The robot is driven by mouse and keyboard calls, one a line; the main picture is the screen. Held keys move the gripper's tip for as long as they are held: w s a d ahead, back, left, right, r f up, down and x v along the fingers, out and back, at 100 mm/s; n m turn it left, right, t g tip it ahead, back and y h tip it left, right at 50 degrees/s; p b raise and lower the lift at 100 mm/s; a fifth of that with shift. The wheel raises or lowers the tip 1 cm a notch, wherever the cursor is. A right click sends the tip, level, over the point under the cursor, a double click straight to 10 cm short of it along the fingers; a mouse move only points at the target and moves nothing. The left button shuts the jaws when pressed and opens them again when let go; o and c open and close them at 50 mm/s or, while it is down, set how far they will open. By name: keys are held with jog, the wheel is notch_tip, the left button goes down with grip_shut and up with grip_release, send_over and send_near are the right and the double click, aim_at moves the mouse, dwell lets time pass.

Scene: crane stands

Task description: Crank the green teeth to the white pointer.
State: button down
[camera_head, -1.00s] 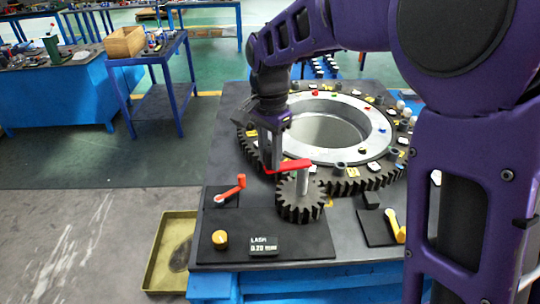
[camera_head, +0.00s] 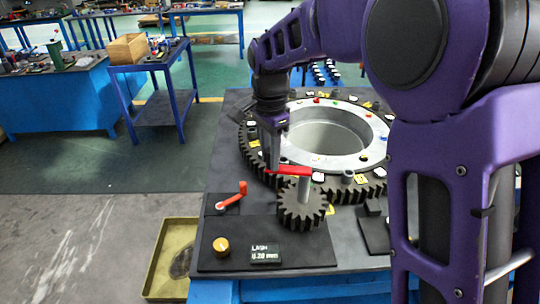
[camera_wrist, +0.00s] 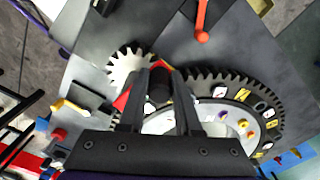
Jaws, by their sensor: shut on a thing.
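My gripper (camera_head: 271,166) is shut on the dark grip (camera_wrist: 160,85) of the red crank (camera_head: 290,170), left of the pinion's post. The crank's red arm also shows beside my fingers in the wrist view (camera_wrist: 121,101). The crank sits above a dark toothed pinion (camera_head: 301,210), which stands against the large toothed ring (camera_head: 352,191). The ring's inner pale rim (camera_head: 300,118) carries small coloured dots, a green one among them. I cannot make out green teeth. I cannot make out the white pointer either; my arm covers the ring's right side.
A red-orange lever (camera_head: 232,198) and an orange knob (camera_head: 221,245) are at the table's left front, beside a small lash display (camera_head: 265,253). A yellow lever (camera_wrist: 70,106) shows in the wrist view. An olive tray (camera_head: 163,262) lies on the floor at left.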

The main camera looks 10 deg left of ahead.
jog(key=shift+w+r, duration=0.15)
jog(key=c, duration=0.6)
grip_release()
notch_tip(320, 180, up, 17)
jog(key=shift+r, duration=0.1)
